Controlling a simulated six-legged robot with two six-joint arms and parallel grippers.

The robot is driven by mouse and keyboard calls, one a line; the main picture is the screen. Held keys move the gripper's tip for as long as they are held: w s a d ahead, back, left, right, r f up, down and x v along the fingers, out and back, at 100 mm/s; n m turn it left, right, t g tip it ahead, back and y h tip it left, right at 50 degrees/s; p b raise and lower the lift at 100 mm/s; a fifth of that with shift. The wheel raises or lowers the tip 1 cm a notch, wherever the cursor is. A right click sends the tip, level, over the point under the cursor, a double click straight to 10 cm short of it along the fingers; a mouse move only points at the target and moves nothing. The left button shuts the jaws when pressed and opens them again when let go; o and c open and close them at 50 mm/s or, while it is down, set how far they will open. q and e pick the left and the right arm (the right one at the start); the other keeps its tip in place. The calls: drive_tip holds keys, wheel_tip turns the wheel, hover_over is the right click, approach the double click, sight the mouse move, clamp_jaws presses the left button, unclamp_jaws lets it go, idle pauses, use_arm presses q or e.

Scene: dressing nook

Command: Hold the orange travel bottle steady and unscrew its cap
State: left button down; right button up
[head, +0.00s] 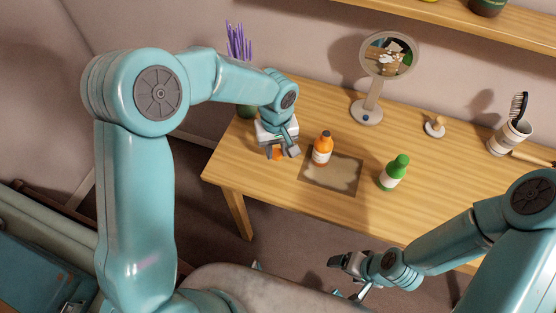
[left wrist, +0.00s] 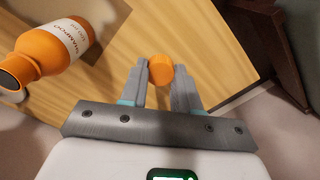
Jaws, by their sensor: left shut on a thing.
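The orange bottle (head: 322,150), with a white label, stands upright on a mat, apart from both grippers. In the left wrist view the orange bottle (left wrist: 52,50) shows a dark, open mouth with no cap on it. My left gripper (head: 284,151) is left of the bottle, near the table's left end. It is shut on the orange cap (left wrist: 161,69), which sits between its fingertips; the cap also shows in the head view (head: 277,154). My right gripper (head: 347,272) is off the table's front edge, empty as far as I see; its finger gap is unclear.
A green bottle (head: 392,173) stands right of the dark-bordered mat (head: 345,184). Purple flowers (head: 239,42) rise behind my left arm. The table (head: 442,196) is clear at front right.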

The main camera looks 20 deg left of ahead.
sight(277, 169)
use_arm(q)
wheel_tip(277, 169, down, 3)
drive_tip(key=shift+r, duration=0.15)
wheel_tip(277, 169, down, 4)
drive_tip(key=shift+w+f, duration=0.15)
drive_tip(key=shift+f, duration=0.15)
drive_tip(key=shift+f, duration=0.1)
drive_tip(key=c, duration=0.8)
unclamp_jaws()
